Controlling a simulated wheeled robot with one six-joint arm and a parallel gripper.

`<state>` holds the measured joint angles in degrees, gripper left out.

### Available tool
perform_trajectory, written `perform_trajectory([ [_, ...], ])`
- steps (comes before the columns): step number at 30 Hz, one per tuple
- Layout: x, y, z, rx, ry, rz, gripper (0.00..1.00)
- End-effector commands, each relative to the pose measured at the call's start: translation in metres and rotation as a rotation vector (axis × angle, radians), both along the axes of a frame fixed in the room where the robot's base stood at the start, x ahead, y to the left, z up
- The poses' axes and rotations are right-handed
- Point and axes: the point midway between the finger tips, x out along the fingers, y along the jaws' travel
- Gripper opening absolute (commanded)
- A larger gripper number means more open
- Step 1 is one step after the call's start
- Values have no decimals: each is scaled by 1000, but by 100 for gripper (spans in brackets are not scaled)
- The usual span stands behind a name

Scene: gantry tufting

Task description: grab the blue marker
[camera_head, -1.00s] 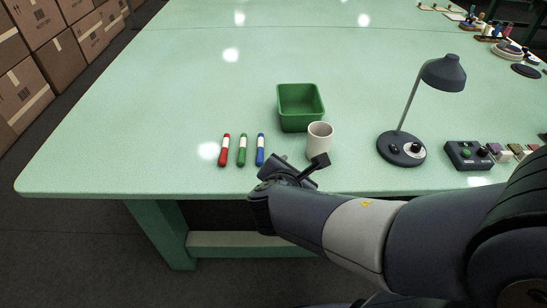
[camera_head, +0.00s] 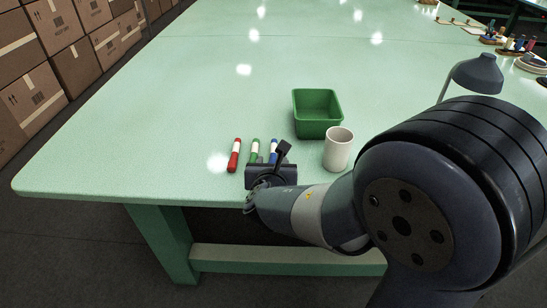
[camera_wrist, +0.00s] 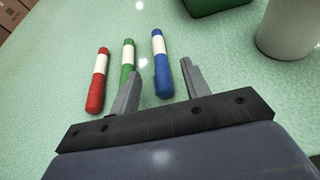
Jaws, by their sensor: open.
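The blue marker (camera_wrist: 163,72), with a white band, lies on the table at the right end of a row of markers. In the head view only its far part (camera_head: 273,150) shows past my gripper. My gripper (camera_wrist: 160,85) is open and empty at the near ends of the markers. In the wrist view, the near end of the blue marker lies between its two fingers in the picture, closer to the right finger. The left finger overlaps the near end of the green marker (camera_wrist: 127,62). I cannot tell how high the fingers are above the table.
A red marker (camera_head: 234,155) lies left of the green one. A white mug (camera_head: 338,150) and a green bin (camera_head: 317,113) stand to the right, and a desk lamp (camera_head: 478,74) further right. The table (camera_head: 130,120) is clear to the left.

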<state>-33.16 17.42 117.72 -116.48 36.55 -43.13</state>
Motion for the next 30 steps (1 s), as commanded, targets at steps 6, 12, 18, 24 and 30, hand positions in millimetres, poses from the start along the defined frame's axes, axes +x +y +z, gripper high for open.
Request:
perform_trajectory([
  [6,29,-2,-15,0,1,-3,44],
  [12,36,-1,-17,0,1,0,44],
  [18,36,-1,-17,1,1,0,40],
  [24,36,-1,-17,1,0,0,23],
  [30,36,-1,-17,1,0,0,7],
])
